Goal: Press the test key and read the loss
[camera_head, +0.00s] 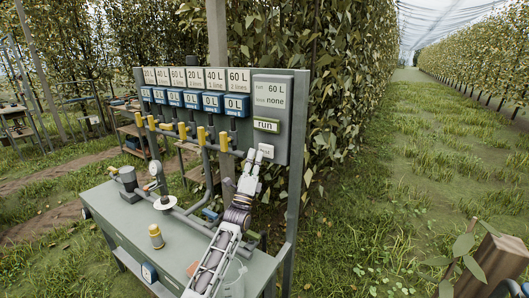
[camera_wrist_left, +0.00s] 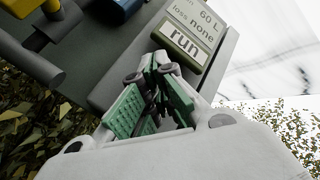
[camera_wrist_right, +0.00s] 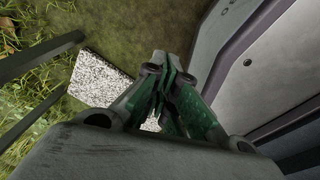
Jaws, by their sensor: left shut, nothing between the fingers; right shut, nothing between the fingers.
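The grey control panel (camera_head: 284,95) stands at the right end of the bench's board. Its display (camera_head: 270,94) reads "60 L" and "none"; in the left wrist view the display (camera_wrist_left: 195,22) shows "loss none". Below it is the green-framed key marked "run" (camera_head: 266,125), also in the left wrist view (camera_wrist_left: 184,46). A small pale key (camera_head: 266,149) sits under it, partly covered by my left gripper (camera_head: 256,156); its word is too small to read surely. My left gripper is shut and empty, tips at the panel; contact is unclear. My right gripper (camera_wrist_right: 158,76) is shut and empty, low over grass.
Yellow-handled valves (camera_head: 201,136) line the board under blue meters (camera_head: 211,104) reading "0 L". A wooden post (camera_head: 495,262) stands at the right front. The grass lane is open.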

